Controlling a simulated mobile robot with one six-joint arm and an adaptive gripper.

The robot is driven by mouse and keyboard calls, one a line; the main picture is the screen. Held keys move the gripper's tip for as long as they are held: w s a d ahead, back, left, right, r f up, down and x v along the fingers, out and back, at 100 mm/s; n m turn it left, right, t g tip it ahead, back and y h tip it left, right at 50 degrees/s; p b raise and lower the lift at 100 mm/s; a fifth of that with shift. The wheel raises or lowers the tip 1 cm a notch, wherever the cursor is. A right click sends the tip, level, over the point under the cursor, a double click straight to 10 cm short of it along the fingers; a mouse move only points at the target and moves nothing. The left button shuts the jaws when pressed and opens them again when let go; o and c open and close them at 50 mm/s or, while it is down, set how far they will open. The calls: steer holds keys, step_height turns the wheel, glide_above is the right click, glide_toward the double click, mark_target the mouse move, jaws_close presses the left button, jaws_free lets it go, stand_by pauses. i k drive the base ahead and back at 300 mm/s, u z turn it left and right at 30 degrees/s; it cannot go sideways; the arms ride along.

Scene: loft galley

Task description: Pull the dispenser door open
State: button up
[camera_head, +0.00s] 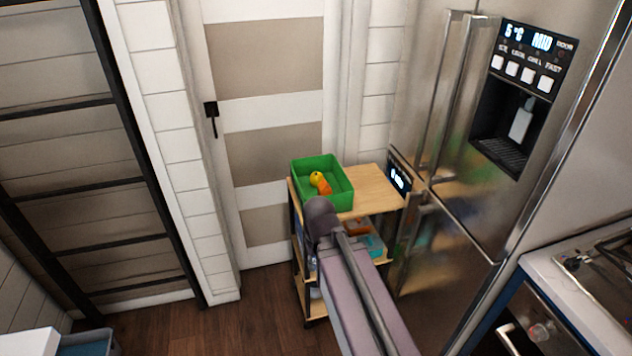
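The steel refrigerator's dispenser door (478,185) is at the right of the head view. It carries a black water and ice dispenser (508,125) with a lit display and a row of white buttons. Two long vertical handles stand side by side at the door's left; the right one (456,105) is nearest the dispenser. The door looks shut, with no gap that I can make out. My arm rises from the bottom edge to a rounded dark joint in front of the cart. My gripper does not show, and nothing is seen touching the handles.
A wooden-topped cart (378,190) stands left of the refrigerator, holding a green bin (345,198) with a yellow-orange toy (319,183). A counter with a hob (605,255) is at the lower right. A white panelled door (262,112) is behind. Wooden floor (200,325) is open at lower left.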

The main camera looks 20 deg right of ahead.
mark_target(496, 205)
steer(key=z, duration=1.35)
